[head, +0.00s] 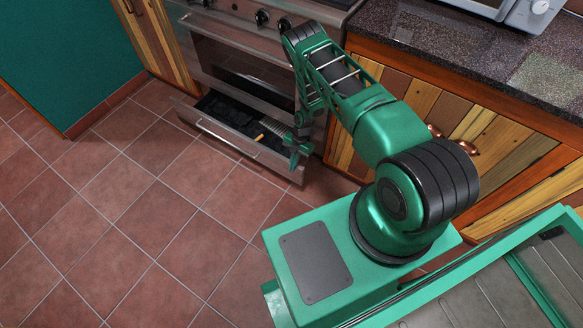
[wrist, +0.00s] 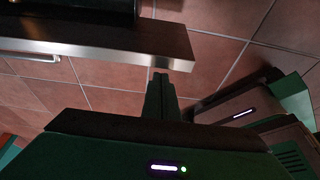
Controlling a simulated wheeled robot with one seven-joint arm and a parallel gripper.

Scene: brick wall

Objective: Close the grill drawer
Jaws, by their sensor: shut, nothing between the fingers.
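The grill drawer (head: 232,140) is at the bottom of the steel oven and stands pulled out, its dark inside showing. Its front panel has a long bar handle. In the wrist view the drawer front (wrist: 90,48) crosses the upper left as a dark panel with a bright metal edge. My gripper (head: 294,164) is low at the right end of the drawer front. In the wrist view my gripper (wrist: 160,74) is shut and empty, its tips close to the panel's right end. I cannot tell whether they touch it.
The oven (head: 240,60) with its closed door stands above the drawer. A wooden cabinet (head: 400,95) with copper knobs is to its right, under a dark counter. An orange-handled item (head: 259,137) shows at the drawer. The tiled floor (head: 120,220) at left is clear.

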